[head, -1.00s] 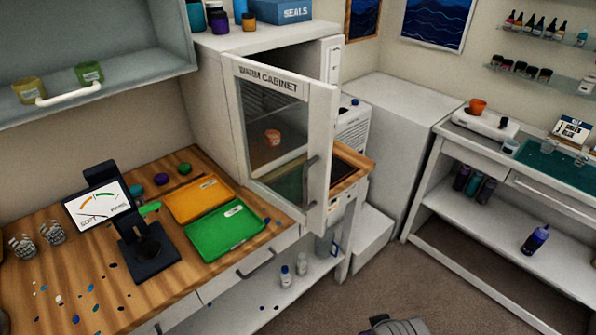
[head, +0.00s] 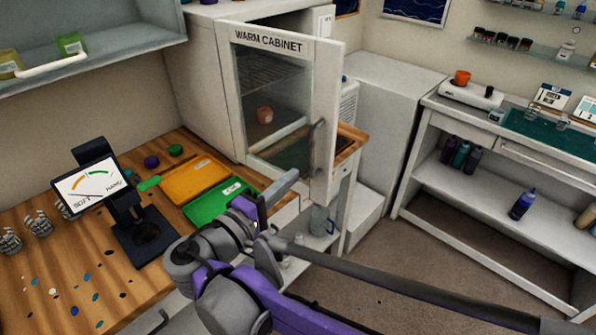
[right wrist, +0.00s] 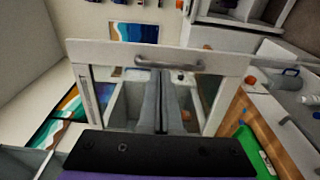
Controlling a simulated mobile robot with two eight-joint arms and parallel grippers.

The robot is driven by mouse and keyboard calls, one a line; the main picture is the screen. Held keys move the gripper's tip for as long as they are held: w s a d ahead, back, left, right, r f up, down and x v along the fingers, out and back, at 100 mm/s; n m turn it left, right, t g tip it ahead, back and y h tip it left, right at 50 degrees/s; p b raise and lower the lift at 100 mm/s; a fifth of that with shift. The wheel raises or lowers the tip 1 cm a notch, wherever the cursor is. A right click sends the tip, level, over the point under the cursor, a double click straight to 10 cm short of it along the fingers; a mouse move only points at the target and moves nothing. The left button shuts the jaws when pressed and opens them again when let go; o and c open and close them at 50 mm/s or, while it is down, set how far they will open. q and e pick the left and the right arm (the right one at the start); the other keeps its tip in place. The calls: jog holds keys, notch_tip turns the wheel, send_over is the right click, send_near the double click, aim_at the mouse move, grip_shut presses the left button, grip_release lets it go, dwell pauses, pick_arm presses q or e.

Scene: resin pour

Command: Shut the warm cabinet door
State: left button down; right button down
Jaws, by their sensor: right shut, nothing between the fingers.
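The warm cabinet (head: 196,85) is white and stands at the back of the wooden counter. Its glass-paned door (head: 268,38) stands ajar, its right handle side swung out from the body. The grey handle (head: 317,150) is on the door's right side; in the right wrist view the handle (right wrist: 168,63) crosses the frame near the top. An orange cup (head: 264,115) shows through the glass. My right gripper (head: 292,178) is shut and empty, in front of the door's lower part. In the right wrist view its fingers overlap the pane; I cannot tell whether they touch it. My left gripper is out of view.
Orange (head: 190,180) and green (head: 212,204) trays lie on the counter below the door. A dark gauge device (head: 145,235) stands left of them. A white shelf bench (head: 480,190) stands at the right. Open floor lies between bench and counter.

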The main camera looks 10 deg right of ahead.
aim_at(331, 142)
jog(key=x, duration=1.2)
jog(key=shift+w+d+f, duration=0.1)
jog(key=shift+w+d, duration=0.1)
